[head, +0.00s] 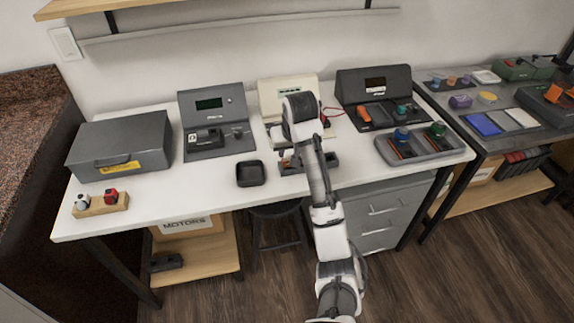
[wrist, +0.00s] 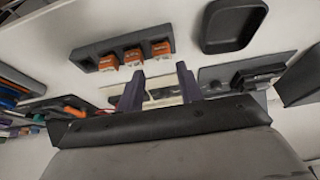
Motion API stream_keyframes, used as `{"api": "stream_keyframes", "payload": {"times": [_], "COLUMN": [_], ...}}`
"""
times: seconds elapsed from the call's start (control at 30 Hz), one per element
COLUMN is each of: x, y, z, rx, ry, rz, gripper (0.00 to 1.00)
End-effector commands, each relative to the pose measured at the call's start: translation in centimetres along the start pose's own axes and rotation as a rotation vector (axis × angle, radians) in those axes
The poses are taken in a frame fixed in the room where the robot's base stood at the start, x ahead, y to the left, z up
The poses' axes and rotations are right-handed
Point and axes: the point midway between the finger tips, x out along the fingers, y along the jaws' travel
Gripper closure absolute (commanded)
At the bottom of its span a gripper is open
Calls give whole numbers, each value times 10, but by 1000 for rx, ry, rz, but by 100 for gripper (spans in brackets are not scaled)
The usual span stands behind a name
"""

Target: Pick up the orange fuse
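Several orange-topped fuses with pale bodies stand in a dark grey holder (wrist: 82,57) in the wrist view: a left fuse (wrist: 108,62), a middle fuse (wrist: 133,56) and a right fuse (wrist: 161,49). My gripper (wrist: 158,90) is open and empty. Its two dark fingers are apart, below the holder in the picture, and touch no fuse. In the head view the holder (head: 328,160) is partly hidden behind my arm, and my fingertips cannot be made out clearly.
An empty dark square tray (head: 251,174) lies left of the holder. A grey two-part tray (head: 448,150) with coloured parts is at the right. Bench devices, including a grey one (head: 215,110), line the back. A grey toolbox (head: 120,148) stands at the left. White tabletop is clear between.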

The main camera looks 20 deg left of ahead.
Motion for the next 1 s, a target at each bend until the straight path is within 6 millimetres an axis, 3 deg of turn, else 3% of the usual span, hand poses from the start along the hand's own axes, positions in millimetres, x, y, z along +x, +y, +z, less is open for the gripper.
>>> {"api": "stream_keyframes", "payload": {"times": [0.17, 0.43, 0.73, 1.0], "x": [12, 50, 56, 56], "y": [-1, -3, -3, -3], "z": [0, 0, 0, 0], "rx": [1, 0, -1, -1], "ry": [-4, -2, 0, 1], "rz": [0, 0, 1, 1], "gripper": [64, 64, 64, 99]}}
